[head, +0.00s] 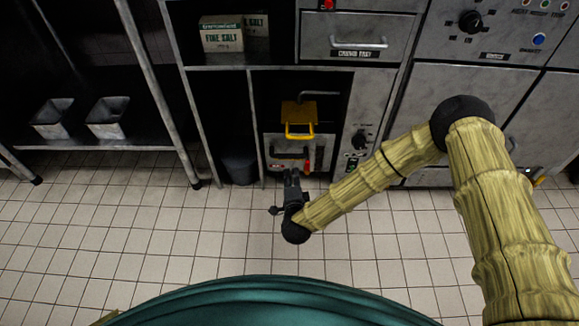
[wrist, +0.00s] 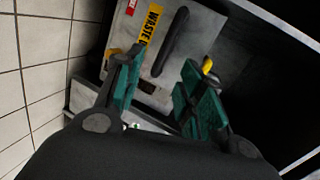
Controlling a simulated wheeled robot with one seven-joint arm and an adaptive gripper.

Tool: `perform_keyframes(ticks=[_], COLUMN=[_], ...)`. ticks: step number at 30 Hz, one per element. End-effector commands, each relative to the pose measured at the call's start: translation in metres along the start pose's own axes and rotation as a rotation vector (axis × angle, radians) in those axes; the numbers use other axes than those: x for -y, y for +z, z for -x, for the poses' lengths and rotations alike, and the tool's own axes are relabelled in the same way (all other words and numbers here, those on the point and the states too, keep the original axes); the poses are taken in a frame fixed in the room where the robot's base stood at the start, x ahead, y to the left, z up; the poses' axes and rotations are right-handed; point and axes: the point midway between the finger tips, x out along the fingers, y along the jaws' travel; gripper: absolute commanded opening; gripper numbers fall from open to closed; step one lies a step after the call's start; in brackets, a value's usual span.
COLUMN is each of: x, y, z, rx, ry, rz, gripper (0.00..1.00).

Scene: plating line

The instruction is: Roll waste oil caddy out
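The waste oil caddy (head: 288,148) is a grey metal box in the open bay under the counter, with yellow parts at its top. In the wrist view the caddy (wrist: 196,40) shows a yellow "WASTE" label and a black bar handle (wrist: 169,45). My gripper (head: 291,178) is low in front of the caddy. In the wrist view my gripper (wrist: 161,62) has its two green-padded fingers apart. The handle appears in the gap between them; I cannot tell whether it is within their reach. The caddy's back and underside are hidden.
A dark bin (head: 240,168) stands left of the caddy. A control panel (head: 363,125) borders the bay on the right, with a drawer (head: 357,35) above. Two metal containers (head: 108,117) sit on the left shelf. The tiled floor (head: 190,235) in front is clear.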

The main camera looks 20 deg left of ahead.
Motion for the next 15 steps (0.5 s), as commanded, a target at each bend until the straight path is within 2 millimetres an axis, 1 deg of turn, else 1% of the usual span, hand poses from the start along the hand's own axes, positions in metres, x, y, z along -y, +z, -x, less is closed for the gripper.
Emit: perform_keyframes(ticks=[1,3,11,15], x=[-0.008,-0.006,0.002,0.002], y=[0.004,0.007,0.010,0.009], z=[-0.010,-0.019,-0.034,-0.045], rx=[-0.016,-0.034,-0.066,-0.068], ry=[-0.022,-0.047,-0.090,-0.091], rz=[-0.028,-0.064,-0.123,-0.124], gripper=[0.39,0.39,0.39,0.39])
